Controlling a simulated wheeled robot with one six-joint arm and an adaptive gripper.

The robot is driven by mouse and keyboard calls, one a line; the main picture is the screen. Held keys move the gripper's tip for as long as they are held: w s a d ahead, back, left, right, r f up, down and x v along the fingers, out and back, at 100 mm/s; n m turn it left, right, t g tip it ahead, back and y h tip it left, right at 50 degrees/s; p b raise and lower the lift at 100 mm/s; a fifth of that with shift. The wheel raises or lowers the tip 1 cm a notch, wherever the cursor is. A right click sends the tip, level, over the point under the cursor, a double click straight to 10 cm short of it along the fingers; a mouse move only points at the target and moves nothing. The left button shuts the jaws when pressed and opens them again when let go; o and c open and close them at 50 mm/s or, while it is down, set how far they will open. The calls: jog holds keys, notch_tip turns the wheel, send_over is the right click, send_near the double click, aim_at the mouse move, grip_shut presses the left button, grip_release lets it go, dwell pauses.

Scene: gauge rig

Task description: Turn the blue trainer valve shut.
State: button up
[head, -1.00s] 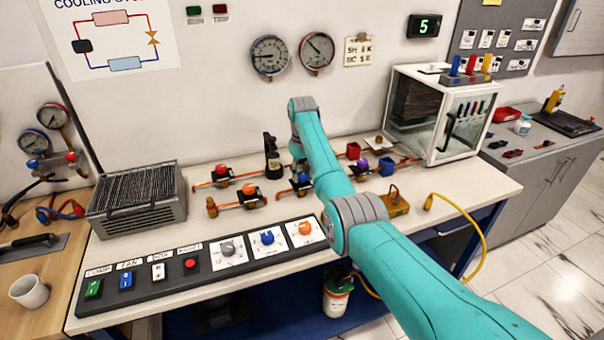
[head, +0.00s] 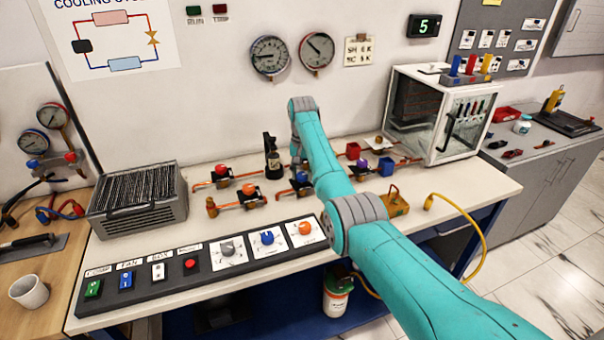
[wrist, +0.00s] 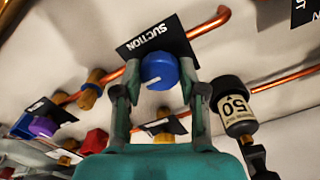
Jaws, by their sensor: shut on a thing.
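The blue trainer valve's round knob (wrist: 160,68) sits on a copper pipe beside a black plate marked SUCTION (wrist: 157,38) in the wrist view. A short white mark shows on the knob's face. My gripper (wrist: 161,84) has one finger on each side of the knob and is shut on it. The fingers are largely hidden there by my arm.
Purple (head: 363,165) and red (head: 353,150) parts lie to the right. A dial panel (head: 210,255) lines the front edge.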

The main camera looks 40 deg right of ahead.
aim_at(302, 175)
dwell(0.4)
jog(key=o, duration=1.1)
jog(key=shift+o, duration=0.2)
jog(key=shift+r, duration=0.1)
notch_tip(302, 175, up, 12)
jog(key=shift+s+f, duration=0.1)
jog(key=shift+f, duration=0.1)
